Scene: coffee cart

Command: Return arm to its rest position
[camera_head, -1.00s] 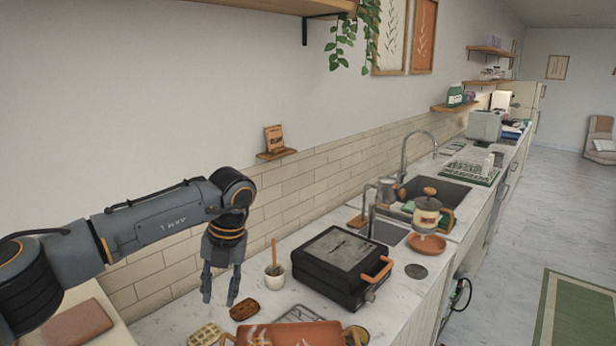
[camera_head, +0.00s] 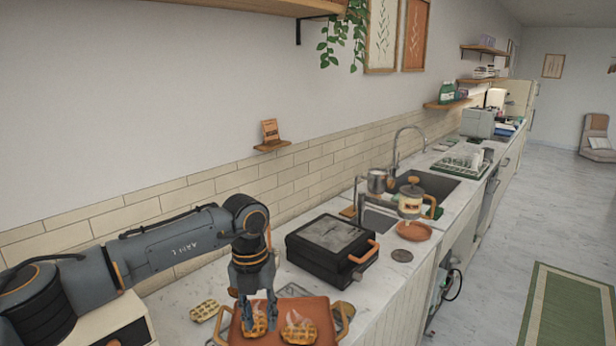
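My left arm comes in from the left, and its gripper (camera_head: 258,312) points down over the near end of an orange-brown tray (camera_head: 324,319). Its two fingers are apart, with one waffle (camera_head: 256,328) showing below and between them. I cannot tell whether the fingertips touch that waffle or the tray. A second waffle (camera_head: 299,332) lies on the tray to the right of the gripper. My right gripper is not in view.
A black waffle maker (camera_head: 330,245) with an orange handle stands on the counter behind the tray. Another waffle (camera_head: 204,311) lies left of the tray. A small wall shelf (camera_head: 272,146) holds a card.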

